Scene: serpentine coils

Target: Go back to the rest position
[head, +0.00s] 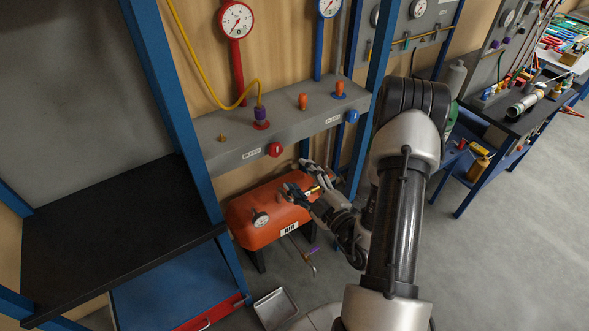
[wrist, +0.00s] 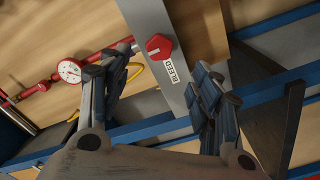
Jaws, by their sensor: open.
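My gripper (head: 305,187) is over the orange air tank (head: 262,217) in the head view, below the grey panel shelf (head: 226,139). In the wrist view the two fingers of my gripper (wrist: 165,95) stand wide apart with nothing between them. A red hexagonal knob (wrist: 159,46) with a BLEED label (wrist: 173,71) on the grey panel edge shows beyond the fingers. The same red knob (head: 275,150) is above and left of my gripper in the head view. I cannot tell whether my gripper touches the tank.
A blue frame post (head: 172,105) stands left of the tank, with a black bench top (head: 110,245) beyond it. A blue knob (head: 352,116) and a yellow hose (head: 200,75) are on the panel. The grey floor (head: 520,240) at the right is open.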

